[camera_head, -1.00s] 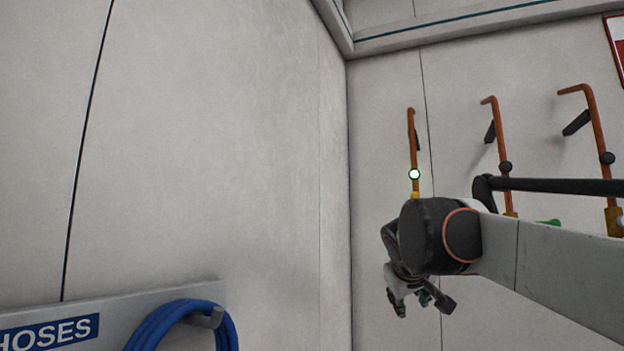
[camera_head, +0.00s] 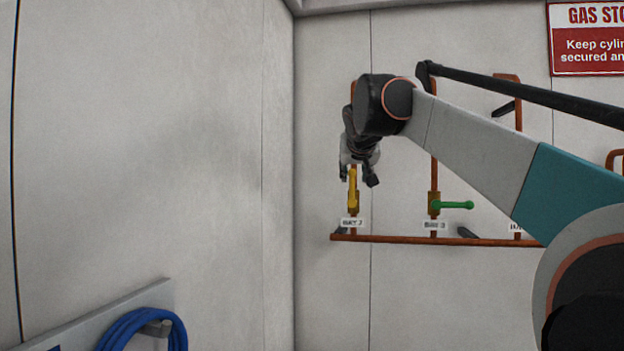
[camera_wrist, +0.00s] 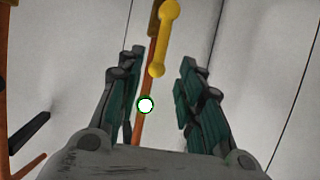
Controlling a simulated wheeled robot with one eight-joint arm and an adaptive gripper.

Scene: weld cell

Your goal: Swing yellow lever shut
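The yellow lever (camera_head: 352,188) is on the leftmost orange pipe, above a small white label. In the head view it stands about upright, in line with its pipe. The lever also shows in the wrist view (camera_wrist: 164,38), at top centre, with its round knob end toward me. My gripper (camera_head: 356,178) is at the lever's upper end in the head view. In the wrist view my gripper (camera_wrist: 158,82) is open, with the fingers apart on either side of the pipe and the knob just ahead between the tips. No contact is visible.
A green lever (camera_head: 456,205) sticks out sideways on the pipe to the right. A horizontal orange pipe (camera_head: 400,239) runs below. A grey wall (camera_head: 277,200) stands close on the left, with a blue hose (camera_head: 140,328) at lower left. A white gauge (camera_wrist: 146,105) shows on the pipe.

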